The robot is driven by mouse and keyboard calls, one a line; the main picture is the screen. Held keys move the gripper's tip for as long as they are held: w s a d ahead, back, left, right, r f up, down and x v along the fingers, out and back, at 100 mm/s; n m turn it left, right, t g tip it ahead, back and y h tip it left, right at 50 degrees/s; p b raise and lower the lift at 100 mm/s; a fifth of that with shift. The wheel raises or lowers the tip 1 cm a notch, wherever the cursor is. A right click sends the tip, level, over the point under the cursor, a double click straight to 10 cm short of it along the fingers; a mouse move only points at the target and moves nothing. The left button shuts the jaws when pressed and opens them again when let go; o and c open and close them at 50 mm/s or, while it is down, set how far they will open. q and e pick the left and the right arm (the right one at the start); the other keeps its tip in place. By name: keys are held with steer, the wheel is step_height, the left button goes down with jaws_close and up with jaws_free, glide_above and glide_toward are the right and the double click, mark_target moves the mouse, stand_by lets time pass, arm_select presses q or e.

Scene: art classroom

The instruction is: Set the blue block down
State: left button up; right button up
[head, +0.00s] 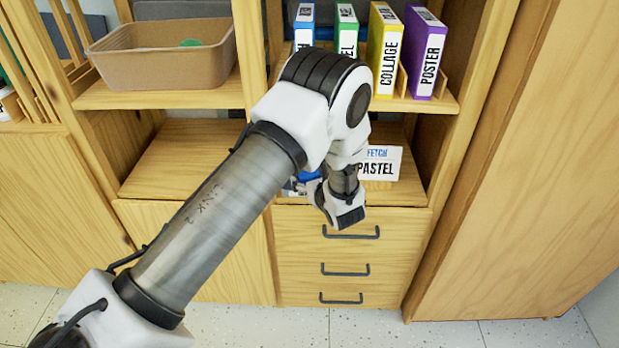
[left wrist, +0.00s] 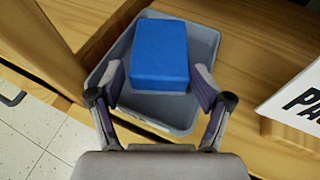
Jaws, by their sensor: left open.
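The blue block (left wrist: 160,52) lies in a shallow grey tray (left wrist: 205,45) on the wooden shelf in the left wrist view. My left gripper (left wrist: 160,80) is open, with one finger on each side of the block's near end. I cannot tell whether either finger touches it. In the head view my left arm reaches into the lower shelf bay, and its wrist hides most of the tray and block; only a small blue patch shows beside it. My right gripper is not in view.
A white PASTEL sign (head: 379,163) stands just right of the tray. Drawers with dark handles (head: 351,232) are below. Above are upright boxes, including a yellow COLLAGE box (head: 385,50) and a purple POSTER box (head: 426,55). A tan bin (head: 165,62) sits upper left. The left bay (head: 180,160) is empty.

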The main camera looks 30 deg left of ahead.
arm_select(q)
steer(key=shift+s+d+p, duration=0.1)
steer(key=shift+d+p, duration=0.05)
steer(key=shift+p, duration=0.25)
steer(key=r+p+v, duration=0.1)
steer(key=p+v, duration=0.5)
steer(key=v, duration=0.6)
steer(key=s+a+f+n+g+h, duration=0.15)
steer(key=s+f+n+g, duration=0.35)
steer(key=s, duration=0.6)
steer(key=s+f+n+g+h, duration=0.3)
steer(key=s+f+g, duration=0.3)
steer(key=s+f, duration=0.3)
steer(key=s+d+f+n+t+h, duration=0.1)
steer(key=s+d+f+n+h, duration=0.2)
steer(key=s+d+n+h, duration=0.85)
steer(key=w+a+r+n+t+y+p, duration=0.2)
steer(key=a+r+n+y+p, duration=0.3)
steer(key=r+p, duration=0.5)
steer(key=shift+a+r+n+p, duration=0.4)
steer(key=shift+a+n+p, duration=0.2)
steer(key=shift+a, duration=0.2)
